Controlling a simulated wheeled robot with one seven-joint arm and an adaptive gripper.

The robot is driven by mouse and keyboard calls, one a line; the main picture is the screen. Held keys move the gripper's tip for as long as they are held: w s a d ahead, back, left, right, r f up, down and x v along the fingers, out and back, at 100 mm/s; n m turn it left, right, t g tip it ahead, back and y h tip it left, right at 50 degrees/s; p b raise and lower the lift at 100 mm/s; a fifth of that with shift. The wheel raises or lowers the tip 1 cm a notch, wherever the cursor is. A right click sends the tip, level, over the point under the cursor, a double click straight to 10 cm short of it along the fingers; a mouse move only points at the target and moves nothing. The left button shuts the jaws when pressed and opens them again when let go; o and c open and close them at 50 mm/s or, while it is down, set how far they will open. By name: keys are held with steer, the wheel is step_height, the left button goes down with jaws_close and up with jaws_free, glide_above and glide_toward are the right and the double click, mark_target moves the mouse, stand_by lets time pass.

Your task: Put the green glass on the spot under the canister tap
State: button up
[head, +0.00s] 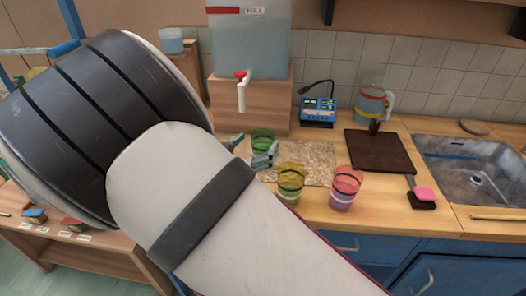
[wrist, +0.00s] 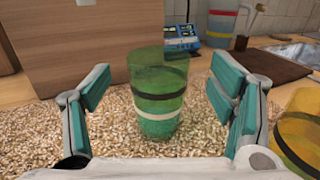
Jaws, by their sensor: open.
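The green glass (head: 262,138) stands upright on a speckled mat on the counter, below and a little right of the canister tap (head: 242,88) in the head view. In the wrist view the green glass (wrist: 158,95) has a black and a white band and stands between the two open fingers of my gripper (wrist: 160,105), with a gap on each side. My gripper also shows in the head view (head: 250,150), close to the glass. The clear canister (head: 248,45) stands on a wooden block (head: 265,105). I cannot make out a marked spot under the tap.
A yellow glass (head: 291,180) and a pink glass (head: 345,188) stand near the counter's front edge, right of my gripper. A blue device (head: 318,112), a banded pitcher (head: 370,100), a dark board (head: 380,151) and a sink (head: 475,170) lie farther right. The speckled mat (head: 318,155) has bare room.

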mark_target(268, 131)
steer(key=x, duration=0.4)
steer(key=shift+w, duration=0.2)
steer(key=shift+r, duration=0.1)
jaws_close()
